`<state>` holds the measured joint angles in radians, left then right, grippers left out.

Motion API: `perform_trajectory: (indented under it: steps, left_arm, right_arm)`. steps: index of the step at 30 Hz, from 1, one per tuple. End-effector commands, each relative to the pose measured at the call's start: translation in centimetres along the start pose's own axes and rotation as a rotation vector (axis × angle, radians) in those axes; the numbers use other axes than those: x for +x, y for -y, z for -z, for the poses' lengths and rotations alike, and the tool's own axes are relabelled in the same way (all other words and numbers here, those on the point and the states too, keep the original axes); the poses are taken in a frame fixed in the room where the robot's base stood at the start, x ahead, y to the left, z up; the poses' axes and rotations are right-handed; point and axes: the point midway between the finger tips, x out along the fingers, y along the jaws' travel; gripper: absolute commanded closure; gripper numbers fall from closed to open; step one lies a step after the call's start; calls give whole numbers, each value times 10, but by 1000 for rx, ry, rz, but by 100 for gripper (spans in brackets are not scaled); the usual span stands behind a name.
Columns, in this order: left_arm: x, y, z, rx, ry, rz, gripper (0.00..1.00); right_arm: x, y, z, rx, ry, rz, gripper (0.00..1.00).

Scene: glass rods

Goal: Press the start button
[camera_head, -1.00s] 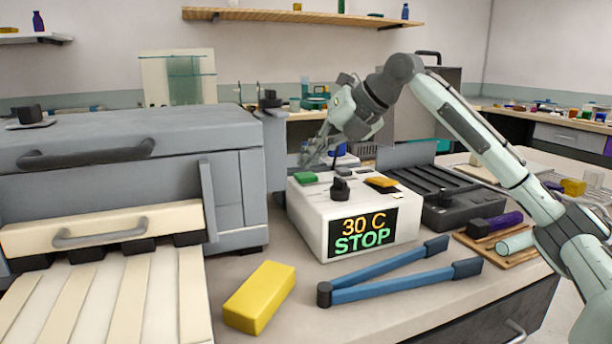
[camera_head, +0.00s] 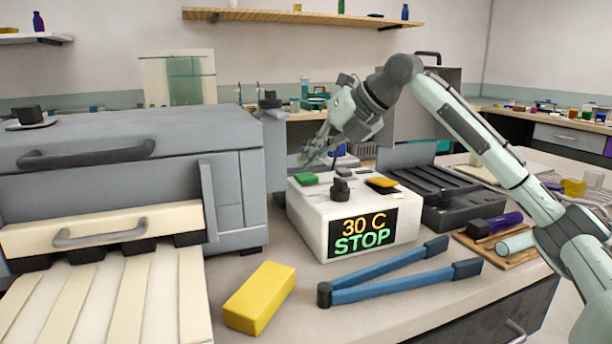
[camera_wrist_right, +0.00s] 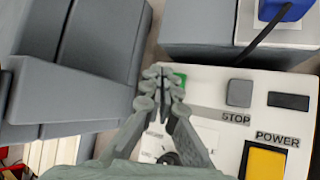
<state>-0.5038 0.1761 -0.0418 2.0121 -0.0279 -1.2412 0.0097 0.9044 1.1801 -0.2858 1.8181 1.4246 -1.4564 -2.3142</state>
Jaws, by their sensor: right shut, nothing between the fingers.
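The white control box (camera_head: 312,222) stands on the bench, and its front display (camera_head: 362,231) reads "30 C" and "STOP". On its top are a green button (camera_head: 306,178), a black knob (camera_head: 341,190), a grey button labelled STOP (camera_wrist_right: 239,93) and a yellow button labelled POWER (camera_wrist_right: 264,163). My right gripper (camera_head: 311,157) is shut and empty, behind and above the green button in the head view. In the right wrist view its fingertips (camera_wrist_right: 163,82) partly cover the green button (camera_wrist_right: 180,79); contact cannot be told. The left gripper is not in view.
A large grey machine (camera_head: 130,160) stands close on the left of the box. A yellow block (camera_head: 259,297) and blue tongs (camera_head: 395,273) lie in front. A black tray device (camera_head: 450,205) stands to the right.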

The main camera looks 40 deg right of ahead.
Motion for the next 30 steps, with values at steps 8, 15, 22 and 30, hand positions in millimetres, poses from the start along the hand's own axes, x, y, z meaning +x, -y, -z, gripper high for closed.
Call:
perform_trajectory:
  steps: [8,15,22,30]
  left_arm:
    - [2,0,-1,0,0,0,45]
    - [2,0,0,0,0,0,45]
    - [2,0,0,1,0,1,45]
    - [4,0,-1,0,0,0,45]
  right_arm:
    - [6,4,4,0,0,1,100]
    - [6,4,4,0,0,0,100]
    - [7,5,5,0,0,0,100]
    - [9,7,7,0,0,1,100]
